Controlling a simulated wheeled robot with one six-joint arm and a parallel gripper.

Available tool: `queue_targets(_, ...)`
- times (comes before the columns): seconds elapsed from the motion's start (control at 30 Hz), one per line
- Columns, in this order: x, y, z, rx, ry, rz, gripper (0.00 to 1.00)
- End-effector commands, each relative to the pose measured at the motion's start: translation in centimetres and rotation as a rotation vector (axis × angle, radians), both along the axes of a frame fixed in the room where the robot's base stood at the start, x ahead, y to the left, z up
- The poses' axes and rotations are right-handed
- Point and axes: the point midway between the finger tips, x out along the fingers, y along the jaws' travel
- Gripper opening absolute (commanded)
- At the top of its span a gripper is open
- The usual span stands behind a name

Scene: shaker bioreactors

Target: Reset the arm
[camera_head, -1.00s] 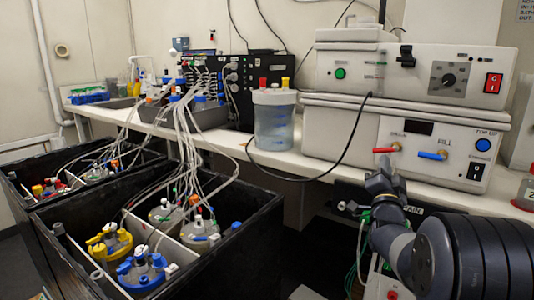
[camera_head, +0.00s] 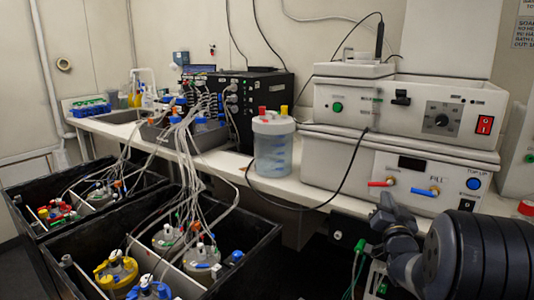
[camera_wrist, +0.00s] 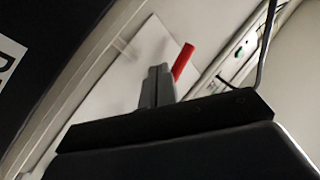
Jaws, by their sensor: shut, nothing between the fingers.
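My arm (camera_head: 400,245) comes in from the lower right in the head view, its forward end just below the lower white unit (camera_head: 340,170). In the wrist view the fingers of my gripper (camera_wrist: 157,75) are together, with nothing between them. A red bar (camera_wrist: 184,60) shows just beyond and to the right of the fingertips. I cannot tell whether they touch it. In the head view the unit's red handle (camera_head: 381,183) is above my arm's end, with a blue handle (camera_head: 424,192) to its right. The fingers are not clear in this view.
The white bench (camera_head: 290,188) carries a lidded jar (camera_head: 273,150) and an upper white unit (camera_head: 400,105). Black tubs (camera_head: 245,258) with tubed vessels stand at the lower left. A black cable hangs in front of the units.

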Motion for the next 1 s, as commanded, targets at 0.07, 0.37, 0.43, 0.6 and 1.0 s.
queue_targets(0.07,-0.2,-0.2,0.5,-0.025,0.023,0.002,0.0)
queue_targets(0.37,-1.0,-0.5,0.4,-0.12,0.101,0.016,0.0)
queue_targets(0.43,-1.2,-0.5,0.4,-0.142,0.121,0.021,0.0)
queue_targets(0.6,-1.8,-0.6,0.3,-0.193,0.163,0.034,0.0)
queue_targets(1.0,-3.4,-0.8,0.2,-0.303,0.261,0.073,0.0)
